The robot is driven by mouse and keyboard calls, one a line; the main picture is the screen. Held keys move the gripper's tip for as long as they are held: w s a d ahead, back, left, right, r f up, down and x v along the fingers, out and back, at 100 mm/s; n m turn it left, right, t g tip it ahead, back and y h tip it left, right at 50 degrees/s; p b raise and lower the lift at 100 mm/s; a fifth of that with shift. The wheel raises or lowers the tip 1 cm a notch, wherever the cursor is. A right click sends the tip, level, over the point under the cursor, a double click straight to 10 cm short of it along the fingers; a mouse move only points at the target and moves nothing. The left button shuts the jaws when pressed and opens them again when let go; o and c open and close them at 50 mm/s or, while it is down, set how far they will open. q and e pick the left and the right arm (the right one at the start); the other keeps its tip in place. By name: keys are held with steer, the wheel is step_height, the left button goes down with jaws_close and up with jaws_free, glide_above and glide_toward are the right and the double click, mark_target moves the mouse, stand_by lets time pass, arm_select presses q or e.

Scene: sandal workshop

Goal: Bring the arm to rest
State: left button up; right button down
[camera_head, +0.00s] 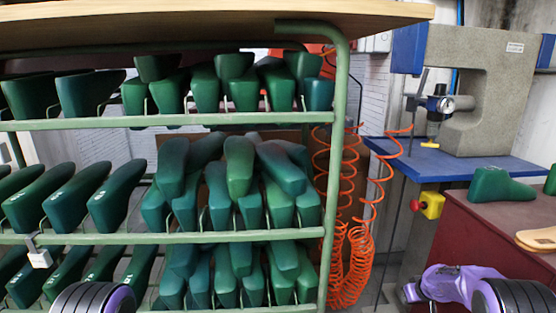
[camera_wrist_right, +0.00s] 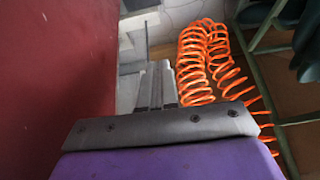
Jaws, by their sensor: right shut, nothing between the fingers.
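My right gripper (camera_wrist_right: 157,88) shows in the right wrist view with its two narrow grey fingers close together, shut and empty. It is beside the dark red side of a workbench (camera_wrist_right: 55,70), with orange coiled hose to its right. I cannot tell whether it touches anything. In the head view my purple right arm is low at the right, in front of the red bench (camera_head: 455,235). Only a rounded black and purple part of my left arm shows at the bottom left. My left gripper is out of view.
A green rack (camera_head: 180,238) holds several green shoe lasts at the left. Orange coiled hoses (camera_head: 350,255) hang beside it. A blue table (camera_head: 455,163) carries a grey press (camera_head: 490,95). A green last (camera_head: 498,187) and a tan sole (camera_head: 538,239) lie on the red bench.

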steer(key=s+f+m+h+b, duration=0.5)
steer(key=s+f+m+b, duration=0.15)
steer(key=s+f, duration=1.1)
arm_select(q)
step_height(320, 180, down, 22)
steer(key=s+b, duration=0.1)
steer(key=b, duration=1.5)
arm_select(e)
steer(key=s+a+f+g+y, duration=0.1)
steer(key=s+a+f, duration=0.3)
steer(key=s, duration=0.6)
steer(key=s+a+f+g, duration=0.1)
steer(key=s+a+f, duration=0.35)
steer(key=s, duration=0.55)
steer(key=s+a+f+g+y, duration=0.15)
steer(key=s+a+f, duration=0.3)
steer(key=s, duration=0.55)
arm_select(q)
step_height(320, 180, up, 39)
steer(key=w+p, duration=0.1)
steer(key=p, duration=3.8)
arm_select(e)
step_height(320, 180, up, 38)
steer(key=w+d+h, duration=0.1)
steer(key=shift+w+r+m+t, duration=0.2)
steer(key=shift+r+m+t, duration=0.05)
steer(key=shift+m+t, duration=0.2)
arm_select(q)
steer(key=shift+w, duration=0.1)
